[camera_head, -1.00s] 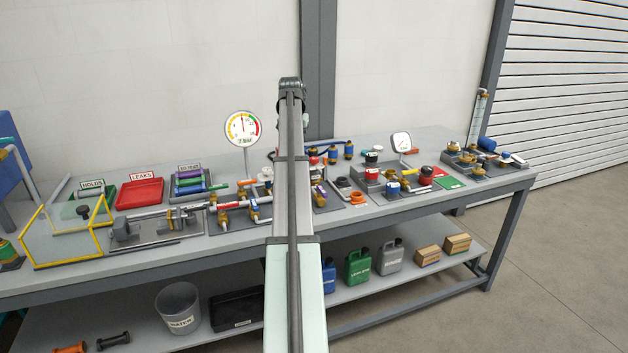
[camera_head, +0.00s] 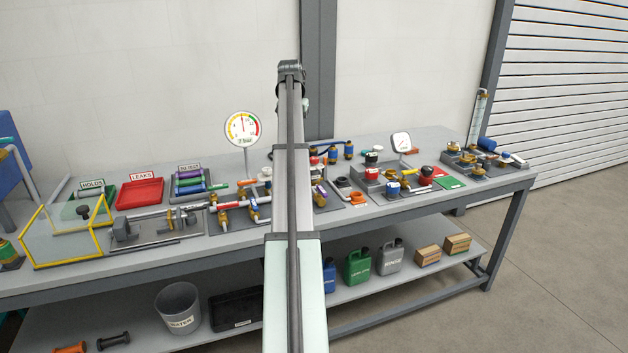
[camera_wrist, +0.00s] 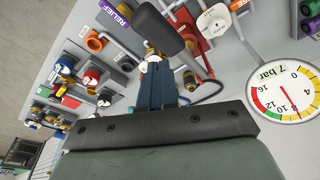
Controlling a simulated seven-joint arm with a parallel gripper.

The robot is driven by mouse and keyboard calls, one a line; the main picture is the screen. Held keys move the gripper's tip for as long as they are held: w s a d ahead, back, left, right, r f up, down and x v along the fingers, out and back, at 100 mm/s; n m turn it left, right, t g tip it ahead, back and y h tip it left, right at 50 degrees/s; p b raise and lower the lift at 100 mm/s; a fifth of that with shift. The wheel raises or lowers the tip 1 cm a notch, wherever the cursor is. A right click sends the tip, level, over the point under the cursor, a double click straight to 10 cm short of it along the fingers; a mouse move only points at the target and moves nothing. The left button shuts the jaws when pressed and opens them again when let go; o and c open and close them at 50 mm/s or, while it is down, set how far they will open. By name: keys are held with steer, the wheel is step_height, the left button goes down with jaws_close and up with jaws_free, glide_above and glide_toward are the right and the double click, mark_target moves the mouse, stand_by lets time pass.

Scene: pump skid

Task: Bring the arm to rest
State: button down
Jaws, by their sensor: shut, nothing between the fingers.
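My arm (camera_head: 292,190) stands up through the middle of the head view, extended over the workbench, and its bent upper end is in front of the wall. My gripper is hidden behind the arm there. In the wrist view my gripper (camera_wrist: 165,80) shows its dark fingers close together, shut, with nothing held between them. The bench top and its fittings lie beyond the fingers, apart from them as far as I can tell.
The workbench (camera_head: 240,267) carries a pressure gauge (camera_head: 243,129), a red LEAKS tray (camera_head: 140,193), a yellow-framed clear guard (camera_head: 63,232) and several valves and fittings. Jugs, boxes and a WATER bucket (camera_head: 178,310) stand on the lower shelf. Space above the bench is mostly clear.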

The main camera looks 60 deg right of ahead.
stand_by(0.4)
